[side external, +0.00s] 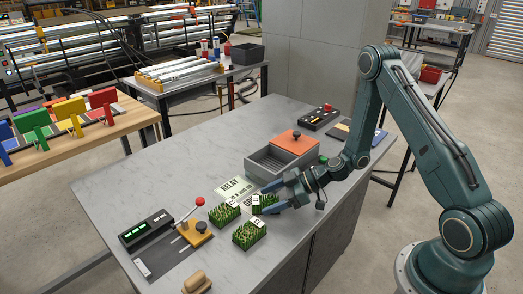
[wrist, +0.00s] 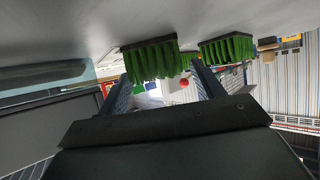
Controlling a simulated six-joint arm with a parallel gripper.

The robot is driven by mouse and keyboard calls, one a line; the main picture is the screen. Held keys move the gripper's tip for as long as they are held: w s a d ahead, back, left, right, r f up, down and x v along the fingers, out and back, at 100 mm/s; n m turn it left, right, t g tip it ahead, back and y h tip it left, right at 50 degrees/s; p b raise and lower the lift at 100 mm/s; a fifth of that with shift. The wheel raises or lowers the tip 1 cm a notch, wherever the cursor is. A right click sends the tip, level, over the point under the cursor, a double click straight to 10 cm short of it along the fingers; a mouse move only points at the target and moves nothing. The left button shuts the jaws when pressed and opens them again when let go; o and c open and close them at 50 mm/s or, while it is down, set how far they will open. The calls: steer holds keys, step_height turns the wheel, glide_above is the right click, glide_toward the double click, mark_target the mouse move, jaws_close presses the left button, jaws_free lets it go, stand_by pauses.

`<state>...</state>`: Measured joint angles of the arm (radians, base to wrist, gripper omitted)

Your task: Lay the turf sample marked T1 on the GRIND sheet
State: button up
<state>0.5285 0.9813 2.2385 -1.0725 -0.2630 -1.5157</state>
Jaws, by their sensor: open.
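Three green turf samples with white tags stand on the grey table: one at the left (side external: 223,216), one at my gripper (side external: 266,210), one in front (side external: 249,236). The tag writing is too small to read, so I cannot tell which is T1. A white sheet with partly covered lettering (side external: 247,202), apparently GRIND, lies behind the samples. My gripper (side external: 270,198) is open and low over the table, its fingers around or just short of the middle sample. In the wrist view, one turf sample (wrist: 150,62) shows between the fingers and another (wrist: 227,48) lies to the right.
A RELAY sheet (side external: 234,187) lies behind. A grey box (side external: 281,160) with an orange lid (side external: 295,141) stands behind my gripper. A red-knobbed lever (side external: 199,202) and a black display unit (side external: 146,231) stand at the left. The table's back left is clear.

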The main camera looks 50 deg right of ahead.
steer(key=shift+r, duration=0.1)
steer(key=shift+v, duration=5.95)
steer(key=shift+s, duration=0.1)
